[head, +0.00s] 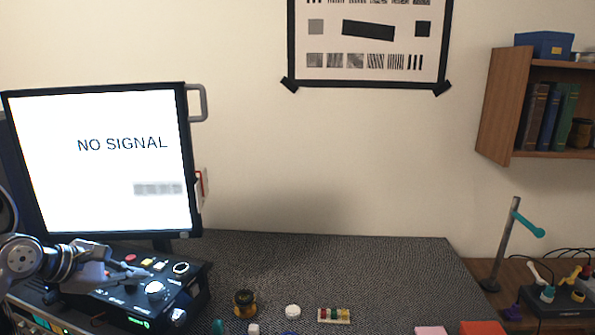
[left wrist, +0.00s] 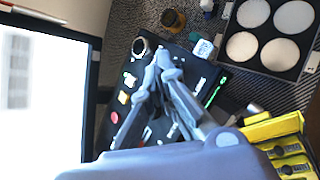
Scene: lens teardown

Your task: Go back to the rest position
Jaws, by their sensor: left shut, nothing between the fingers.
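My left gripper (head: 125,273) is at the lower left of the head view, over a black control box (head: 190,280) with knobs and coloured buttons. In the left wrist view the gripper (left wrist: 163,55) has its fingertips together with nothing between them. The control box (left wrist: 195,62) lies behind the fingers there; whether they touch it I cannot tell. My right gripper is in neither view.
A monitor (head: 100,190) reading "NO SIGNAL" stands behind the box. The dark mat (head: 350,265) is mostly clear, with small parts such as a brass piece (head: 245,303) along its near side. A tray with white discs (left wrist: 279,72) and yellow holders (left wrist: 272,128) lie nearby.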

